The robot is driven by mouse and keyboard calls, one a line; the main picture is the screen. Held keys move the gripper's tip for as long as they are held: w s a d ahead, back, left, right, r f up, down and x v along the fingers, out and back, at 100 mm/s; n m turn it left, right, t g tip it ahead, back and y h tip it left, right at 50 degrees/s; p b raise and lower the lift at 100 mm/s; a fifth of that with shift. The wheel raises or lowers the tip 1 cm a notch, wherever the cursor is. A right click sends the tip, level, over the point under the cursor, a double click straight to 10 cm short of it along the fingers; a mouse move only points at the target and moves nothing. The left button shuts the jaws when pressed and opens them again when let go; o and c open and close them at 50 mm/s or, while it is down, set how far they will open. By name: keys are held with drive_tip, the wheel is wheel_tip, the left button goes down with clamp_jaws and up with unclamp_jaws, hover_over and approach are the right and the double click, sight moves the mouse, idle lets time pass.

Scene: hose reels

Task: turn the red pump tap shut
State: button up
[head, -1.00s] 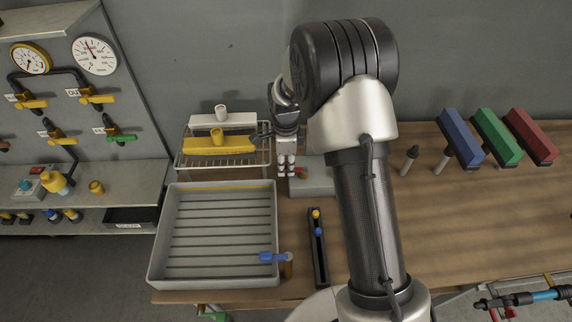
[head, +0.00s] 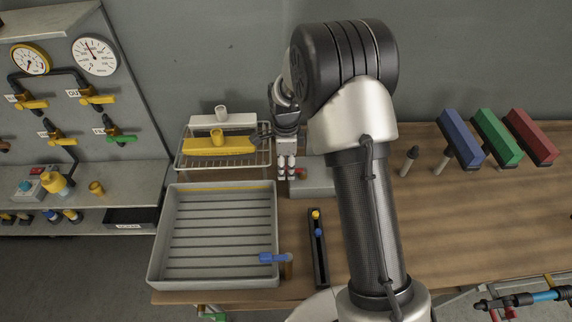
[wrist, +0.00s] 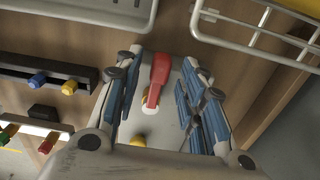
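The red pump tap (wrist: 157,80) is a red lever handle on a grey box (head: 320,182), with a pale round part at its lower end in the wrist view. My gripper (wrist: 162,68) is open, pointing down over the box, with one blue-padded finger on each side of the red handle. Gaps show between the handle and both fingers. In the head view my gripper (head: 287,168) is at the left end of the box, and only a small bit of red (head: 301,171) shows beside its fingers.
A wire rack (head: 265,158) with a yellow and a white piece stands close behind and left. A large grey tray (head: 158,245) lies in front, beside a dark narrow holder (head: 319,262) with yellow and blue knobs.

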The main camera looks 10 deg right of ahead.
sight(286, 167)
wheel_tip(286, 167, up, 12)
idle(0.5)
idle(0.3)
drive_tip(key=s+r+n+t, duration=0.2)
drive_tip(key=s+r+n, duration=0.8)
drive_tip(key=s+r, duration=0.35)
drive_tip(key=s+f+n+t, duration=0.1)
drive_tip(key=s+n+t, duration=0.1)
drive_tip(key=s+n, duration=0.8)
drive_tip(key=s, duration=0.6)
drive_tip(key=shift+s+t+b, duration=0.3)
drive_tip(key=shift+s+b, duration=0.1)
